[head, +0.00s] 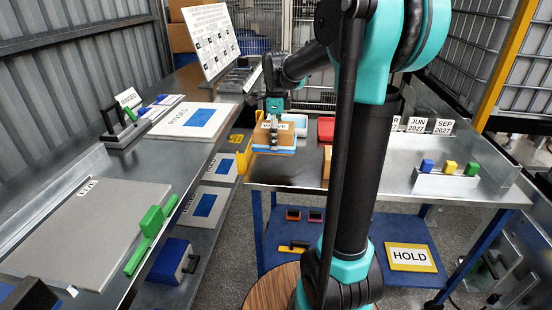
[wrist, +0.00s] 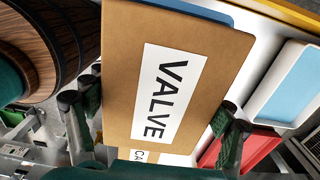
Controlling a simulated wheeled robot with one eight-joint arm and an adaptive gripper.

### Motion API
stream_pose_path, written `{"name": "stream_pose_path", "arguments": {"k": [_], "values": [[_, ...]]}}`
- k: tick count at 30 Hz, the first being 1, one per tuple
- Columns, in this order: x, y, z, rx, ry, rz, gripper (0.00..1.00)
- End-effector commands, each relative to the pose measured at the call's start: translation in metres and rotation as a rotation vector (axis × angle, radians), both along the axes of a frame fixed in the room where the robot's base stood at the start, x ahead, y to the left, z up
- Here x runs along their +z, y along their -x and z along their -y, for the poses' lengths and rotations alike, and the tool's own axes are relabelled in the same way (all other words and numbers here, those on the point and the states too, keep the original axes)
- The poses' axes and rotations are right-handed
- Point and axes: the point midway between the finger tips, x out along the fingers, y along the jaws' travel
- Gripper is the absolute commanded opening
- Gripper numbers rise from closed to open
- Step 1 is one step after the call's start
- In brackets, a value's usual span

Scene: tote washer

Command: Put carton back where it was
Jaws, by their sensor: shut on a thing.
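My gripper (head: 273,122) is shut on a brown carton (head: 286,137) over the back left corner of the right-hand steel table. In the wrist view, the carton (wrist: 120,60) lies between the two dark green finger pads of my gripper (wrist: 157,112), its VALVE label facing the camera. Part of a second label shows at its lower edge. A blue edge (wrist: 200,10) shows behind the carton, and a blue and white edge shows below it in the head view. Whether the carton touches what is beneath it, I cannot tell.
A blue tray with a white rim (wrist: 288,90) and a red tray (head: 326,129) stand right of the carton. The steel table (head: 290,173) has bare room in front. Left, a bench carries a grey LIVE panel (head: 75,230) and a RINSED board (head: 190,121). My arm hides the table's middle.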

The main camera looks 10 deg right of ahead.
Motion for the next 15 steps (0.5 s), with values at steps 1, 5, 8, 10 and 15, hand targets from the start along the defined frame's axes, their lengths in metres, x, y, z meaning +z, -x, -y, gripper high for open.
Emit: {"name": "stream_pose_path", "arguments": {"k": [1, 5, 8, 10, 15], "values": [[-0.012, -0.001, 0.0, 0.0, 0.0, 0.0, 0.3], [-0.034, 0.0, 0.0, 0.0, 0.0, 0.0, 0.3], [-0.044, -0.001, 0.0, 0.0, 0.0, 0.0, 0.3], [-0.047, 0.0, 0.0, 0.0, 0.0, 0.0, 0.3], [-0.066, -0.001, 0.0, 0.0, 0.0, 0.0, 0.3]]}}
